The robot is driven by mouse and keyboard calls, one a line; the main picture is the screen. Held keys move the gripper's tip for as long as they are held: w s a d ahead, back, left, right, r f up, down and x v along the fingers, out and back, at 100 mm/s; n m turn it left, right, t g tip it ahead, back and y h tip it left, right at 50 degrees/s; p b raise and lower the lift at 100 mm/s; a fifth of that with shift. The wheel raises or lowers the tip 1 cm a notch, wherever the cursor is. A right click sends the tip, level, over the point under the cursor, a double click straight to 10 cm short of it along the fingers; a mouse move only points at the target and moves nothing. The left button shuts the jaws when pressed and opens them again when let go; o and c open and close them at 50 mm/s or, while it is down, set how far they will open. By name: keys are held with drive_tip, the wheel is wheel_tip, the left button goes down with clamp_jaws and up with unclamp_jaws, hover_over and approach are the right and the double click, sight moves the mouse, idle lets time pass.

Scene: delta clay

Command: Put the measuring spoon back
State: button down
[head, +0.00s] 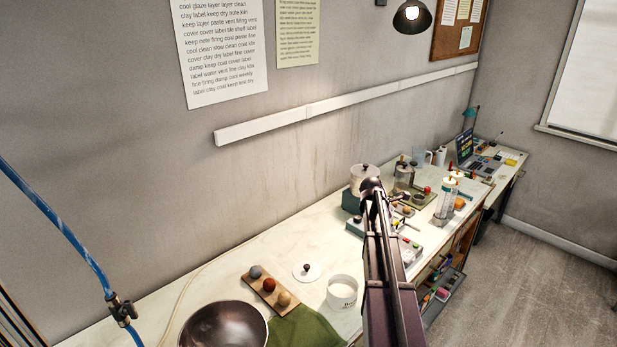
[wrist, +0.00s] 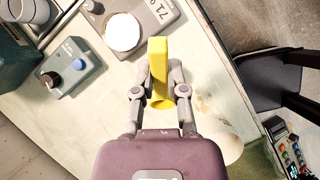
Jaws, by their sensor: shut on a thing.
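The yellow measuring spoon (wrist: 158,62) is held between the two fingers of my gripper (wrist: 160,88) in the wrist view. Its flat handle points up in the picture, and a round yellow part shows at its lower end between the fingers. The spoon is above the worktop; the gap cannot be judged. In the head view my arm reaches over the bench and the spoon cannot be made out. A white tub (head: 342,293) with printing stands on the bench left of my arm, and a white lid with a dark knob (head: 308,272) lies beside it.
In the wrist view a grey scale with a white round plate (wrist: 123,32) and a grey box with knobs (wrist: 72,70) are near the spoon. A metal bowl (head: 222,325), a wooden tray of coloured balls (head: 255,283) and a green cloth (head: 308,328) are at the near end.

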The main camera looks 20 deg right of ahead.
wheel_tip(320, 180, down, 4)
drive_tip(key=b, duration=0.3)
drive_tip(key=shift+b, duration=0.4)
drive_tip(key=shift+a, duration=0.1)
drive_tip(key=shift+s+a+f+y, duration=0.2)
drive_tip(key=shift+a+f+y, duration=0.1)
drive_tip(key=shift+a, duration=0.1)
drive_tip(key=s+a+f+m+t+y, duration=0.1)
drive_tip(key=a+m+t+y, duration=0.1)
drive_tip(key=a+y, duration=0.5)
drive_tip(key=shift+s+a+f, duration=0.3)
drive_tip(key=shift+a+f, duration=0.1)
drive_tip(key=shift+a, duration=1.9)
drive_tip(key=shift+f+b, duration=0.15)
drive_tip(key=shift+b, duration=0.15)
wheel_tip(320, 180, down, 6)
drive_tip(key=b, duration=0.6)
